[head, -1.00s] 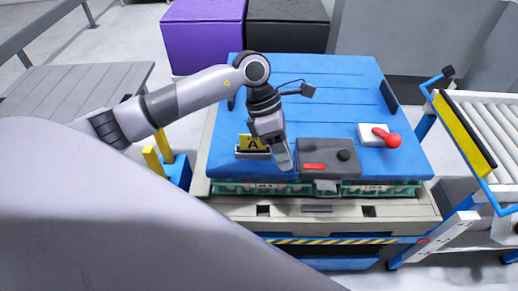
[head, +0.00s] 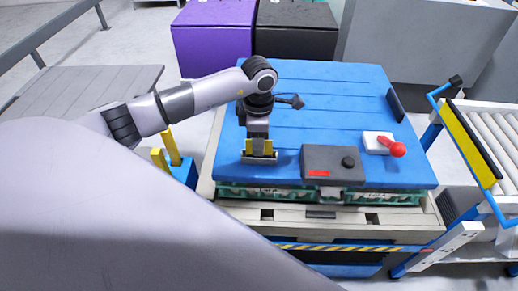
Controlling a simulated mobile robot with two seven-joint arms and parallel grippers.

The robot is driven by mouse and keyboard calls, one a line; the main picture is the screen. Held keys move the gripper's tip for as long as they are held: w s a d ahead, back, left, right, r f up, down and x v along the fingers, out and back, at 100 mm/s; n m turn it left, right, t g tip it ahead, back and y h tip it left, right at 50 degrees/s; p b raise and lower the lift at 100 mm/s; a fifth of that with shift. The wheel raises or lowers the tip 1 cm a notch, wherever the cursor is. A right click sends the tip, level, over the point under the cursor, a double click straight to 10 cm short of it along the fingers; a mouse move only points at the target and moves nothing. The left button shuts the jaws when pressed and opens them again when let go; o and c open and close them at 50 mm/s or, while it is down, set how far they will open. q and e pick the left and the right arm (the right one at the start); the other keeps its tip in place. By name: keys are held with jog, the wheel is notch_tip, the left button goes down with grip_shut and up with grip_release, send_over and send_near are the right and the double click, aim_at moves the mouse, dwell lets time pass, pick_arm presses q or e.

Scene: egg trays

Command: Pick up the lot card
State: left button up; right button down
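The lot card (head: 258,148) is a small yellow card standing in a slim grey holder (head: 259,159) on the blue top, near its front left. In the earlier head view it shows a black "A"; now my gripper hides most of it. My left gripper (head: 258,142) points down right at the card, with its fingers overlapping the card in the picture. I cannot tell whether the fingers are closed on it. My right gripper is not in view.
A dark grey box (head: 325,158) with a red label and black knob sits right of the card. A white block with a red handle (head: 397,150) is further right. Green trays (head: 268,194) lie under the blue top (head: 330,105). The blue top's back is clear.

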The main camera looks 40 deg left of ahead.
pick_arm(q)
grip_shut()
jog(key=shift+r, duration=0.1)
